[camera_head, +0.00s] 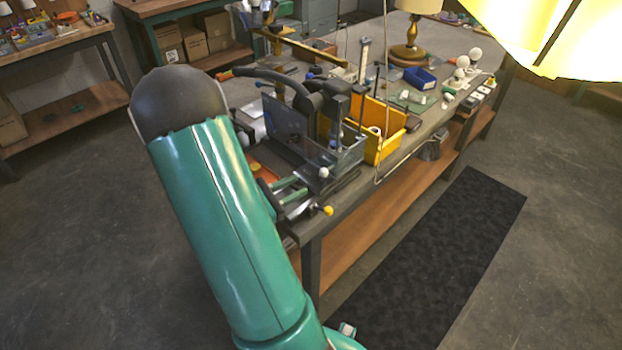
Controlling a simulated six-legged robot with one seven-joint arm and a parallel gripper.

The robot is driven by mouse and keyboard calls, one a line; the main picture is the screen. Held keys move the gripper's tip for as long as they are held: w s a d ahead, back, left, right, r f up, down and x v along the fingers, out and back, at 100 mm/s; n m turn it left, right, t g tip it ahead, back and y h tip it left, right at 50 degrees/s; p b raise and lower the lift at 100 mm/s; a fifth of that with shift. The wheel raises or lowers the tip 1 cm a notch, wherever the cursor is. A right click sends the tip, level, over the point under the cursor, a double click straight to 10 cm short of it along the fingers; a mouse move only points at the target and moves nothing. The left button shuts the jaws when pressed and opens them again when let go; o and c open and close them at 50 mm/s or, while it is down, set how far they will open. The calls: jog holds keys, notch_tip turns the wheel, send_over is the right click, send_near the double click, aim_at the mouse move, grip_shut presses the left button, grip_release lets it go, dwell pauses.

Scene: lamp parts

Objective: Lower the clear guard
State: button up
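The clear guard (348,157) looks like a see-through panel at the front of a dark machine (325,105) on the near end of the workbench. A tinted flat panel (285,124) stands upright at its left; I cannot tell whether it belongs to the guard. My teal arm rises from the bottom to a dark rounded joint left of the machine. The guard's hinge and exact position are unclear among the machine parts.
A yellow bin (385,147) stands right of the machine, and a blue bin (419,78) farther back. A yellow-knobbed handle (327,211) projects at the bench's front edge. A lamp (410,45) stands at the back. A bright yellow shade (560,35) hangs upper right. A dark mat (440,260) lies on open floor.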

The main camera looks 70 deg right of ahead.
jog(key=v, duration=0.4)
jog(key=shift+w+a, duration=0.1)
jog(key=shift+a, duration=0.05)
dwell(0.4)
jog(key=w+a+r+m+t+y, duration=0.2)
jog(key=a+r+t+y, duration=0.3)
jog(key=a, duration=0.6)
jog(key=w+a+r+m+t+y, duration=0.2)
jog(key=a+r+m+t+y, duration=0.2)
jog(key=a, duration=0.8)
jog(key=w+a+r+m+t+y, duration=0.1)
jog(key=a+r+t+y, duration=0.4)
jog(key=a, duration=0.7)
notch_tip(320, 180, up, 3)
jog(key=shift+w+a+r+m+t+y, duration=0.15)
jog(key=shift+w+m+t+y, duration=0.25)
jog(key=shift+m+t, duration=0.55)
jog(key=shift+d, duration=0.25)
